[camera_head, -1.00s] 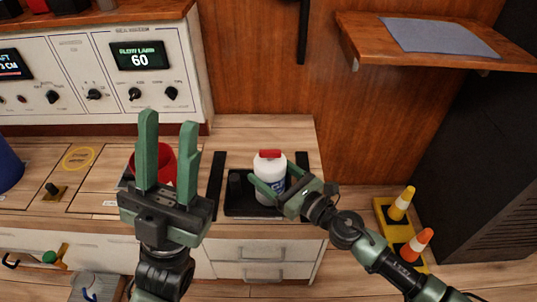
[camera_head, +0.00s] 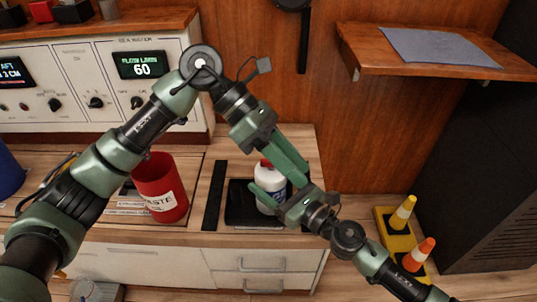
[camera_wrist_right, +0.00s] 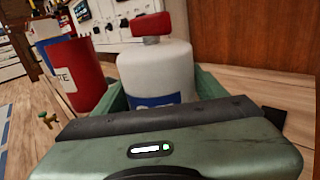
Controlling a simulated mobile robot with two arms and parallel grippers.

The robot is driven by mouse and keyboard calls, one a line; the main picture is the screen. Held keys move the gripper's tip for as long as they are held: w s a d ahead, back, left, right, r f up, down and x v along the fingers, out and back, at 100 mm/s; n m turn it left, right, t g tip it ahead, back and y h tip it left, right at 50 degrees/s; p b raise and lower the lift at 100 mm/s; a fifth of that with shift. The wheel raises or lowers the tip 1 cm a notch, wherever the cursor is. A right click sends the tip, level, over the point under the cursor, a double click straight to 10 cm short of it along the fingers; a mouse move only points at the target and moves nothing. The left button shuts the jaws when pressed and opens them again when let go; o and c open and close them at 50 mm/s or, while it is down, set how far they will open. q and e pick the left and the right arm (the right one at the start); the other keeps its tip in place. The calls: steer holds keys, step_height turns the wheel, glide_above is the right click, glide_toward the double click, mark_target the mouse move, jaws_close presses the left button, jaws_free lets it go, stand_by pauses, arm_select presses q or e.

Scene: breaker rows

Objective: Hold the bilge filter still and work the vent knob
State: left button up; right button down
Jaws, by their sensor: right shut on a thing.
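The bilge filter (camera_head: 266,203) is a white bottle-like body with a blue label, upright in a black tray. Its red vent knob (camera_wrist_right: 151,26) shows clear on top in the right wrist view. In the head view the knob (camera_head: 264,164) is partly hidden by my left gripper. My right gripper (camera_head: 274,194) is shut on the filter's body, one finger on each side. My left gripper (camera_head: 298,168) points down in front of the filter's upper right side in the head view. Its fingers overlap there, so their gap is hidden. The wrist view shows no finger on the knob.
A red waste bin (camera_head: 160,188) stands left of the black tray (camera_head: 238,214). Behind it is a panel with dials (camera_head: 120,88). A wooden shelf (camera_head: 360,50) juts out at upper right. Cones (camera_head: 402,214) stand on the floor at right.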

arm_select(q)
steer(key=w+a+r+t+y, duration=0.3)
steer(key=w+a+t+y, duration=0.15)
steer(key=w+a, duration=0.5)
steer(key=shift+n, duration=0.3)
steer(key=x, duration=0.7)
steer(key=w+x, duration=0.1)
steer(key=x, duration=0.3)
steer(key=shift+d+f, duration=0.25)
steer(key=shift+f, duration=0.05)
jaws_close()
